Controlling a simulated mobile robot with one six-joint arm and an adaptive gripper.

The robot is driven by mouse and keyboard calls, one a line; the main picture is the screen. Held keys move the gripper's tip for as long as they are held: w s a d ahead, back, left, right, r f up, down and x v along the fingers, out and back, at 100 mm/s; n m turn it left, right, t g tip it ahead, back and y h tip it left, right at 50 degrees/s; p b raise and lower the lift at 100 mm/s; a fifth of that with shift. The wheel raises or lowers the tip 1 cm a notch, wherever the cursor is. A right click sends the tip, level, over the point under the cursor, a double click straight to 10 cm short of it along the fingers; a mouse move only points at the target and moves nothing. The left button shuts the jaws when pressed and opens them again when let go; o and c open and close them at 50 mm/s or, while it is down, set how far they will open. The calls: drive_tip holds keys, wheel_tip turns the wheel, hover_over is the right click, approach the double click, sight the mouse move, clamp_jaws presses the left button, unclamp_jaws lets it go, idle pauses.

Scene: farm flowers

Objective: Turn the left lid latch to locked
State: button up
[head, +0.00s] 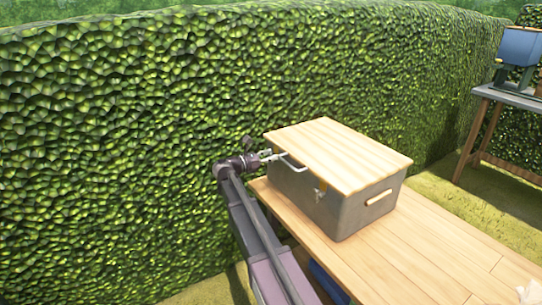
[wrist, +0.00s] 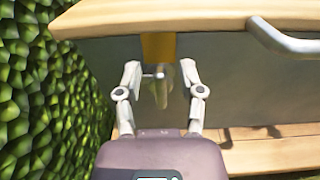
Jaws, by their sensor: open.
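A grey box (head: 350,212) with a pale wooden lid (head: 335,150) stands on a wooden bench. In the wrist view, a yellow plate (wrist: 158,47) sits just under the lid edge (wrist: 190,20). The left latch (wrist: 162,90), a small pale tab, hangs roughly upright below it, with a small pin at its left. My gripper (wrist: 161,78) is open, one finger on each side of the latch; I cannot tell whether either touches it. In the head view, my gripper (head: 268,155) is at the box's left end, where the left latch is hard to make out.
A metal handle (head: 292,163) sticks out from the lid, right of my gripper. Another latch (head: 319,190) sits further right on the same side. A tall hedge (head: 120,130) stands close on the left.

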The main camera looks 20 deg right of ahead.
drive_tip(key=shift+d, duration=0.3)
clamp_jaws()
drive_tip(key=shift+m, duration=0.3)
drive_tip(key=shift+s+d+f+m+b, duration=0.1)
drive_tip(key=shift+s+f+m+b, duration=0.25)
drive_tip(key=shift+m, duration=2.55)
drive_tip(key=shift+s+a+f+m+b, duration=0.1)
drive_tip(key=shift+s+f+m+b, duration=0.2)
drive_tip(key=shift+m, duration=2.6)
drive_tip(key=shift+s+d+f+m+b, duration=0.1)
drive_tip(key=shift+s+f+m+b, duration=0.2)
drive_tip(key=shift+m, duration=2.6)
